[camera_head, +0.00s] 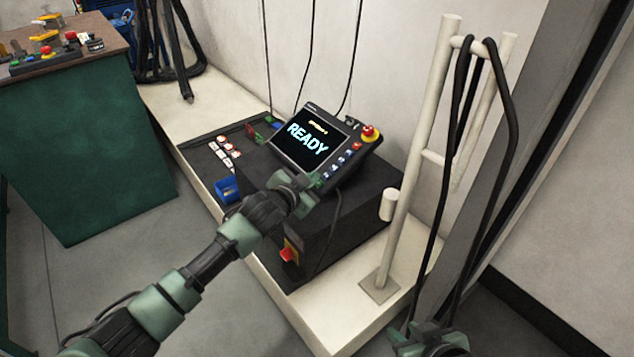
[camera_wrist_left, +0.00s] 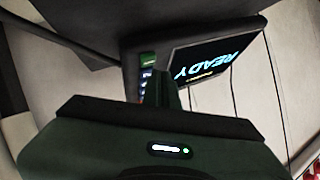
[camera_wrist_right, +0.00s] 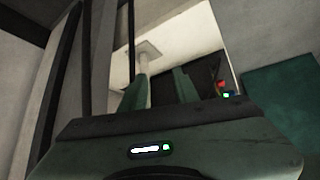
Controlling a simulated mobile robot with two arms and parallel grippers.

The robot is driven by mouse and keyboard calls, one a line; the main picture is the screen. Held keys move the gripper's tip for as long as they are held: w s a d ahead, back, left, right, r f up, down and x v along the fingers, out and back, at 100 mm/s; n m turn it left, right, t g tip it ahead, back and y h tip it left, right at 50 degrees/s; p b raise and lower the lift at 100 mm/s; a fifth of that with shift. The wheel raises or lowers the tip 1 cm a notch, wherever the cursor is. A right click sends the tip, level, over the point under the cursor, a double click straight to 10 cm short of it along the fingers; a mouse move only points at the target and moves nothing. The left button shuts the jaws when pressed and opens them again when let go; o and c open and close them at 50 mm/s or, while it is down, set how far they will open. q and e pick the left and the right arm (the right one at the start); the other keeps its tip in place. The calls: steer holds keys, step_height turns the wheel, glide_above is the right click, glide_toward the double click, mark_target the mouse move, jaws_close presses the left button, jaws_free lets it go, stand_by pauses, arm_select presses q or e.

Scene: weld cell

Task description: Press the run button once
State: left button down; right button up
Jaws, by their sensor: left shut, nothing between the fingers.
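The control pendant (camera_head: 312,138) leans on a black cabinet, and its screen reads READY. A column of small keys runs down the screen's right side, with a green key (camera_head: 317,181) at its lower end; its label is too small to read. A green key (camera_wrist_left: 148,59) also shows in the left wrist view. My left gripper (camera_head: 308,184) is shut and empty, its fingertips at the pendant's lower corner by the green key. Contact cannot be told. My right gripper (camera_head: 432,333) is open and empty, low at the right, away from the pendant.
A red emergency stop (camera_head: 370,132) sits at the pendant's upper right corner. A red switch (camera_head: 289,252) is on the cabinet front. A blue bin (camera_head: 228,189) and labelled cards lie left on the cabinet. A white post (camera_head: 405,190) with hanging cables stands right of the cabinet.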

arm_select(q)
steer(key=shift+d+f, duration=0.15)
steer(key=shift+f, duration=0.1)
arm_select(e)
steer(key=shift+w+a+r, duration=0.1)
steer(key=shift+w, duration=0.15)
arm_select(q)
steer(key=shift+f, duration=0.1)
arm_select(e)
steer(key=shift+w+a+r, duration=0.2)
steer(key=shift+w, duration=0.05)
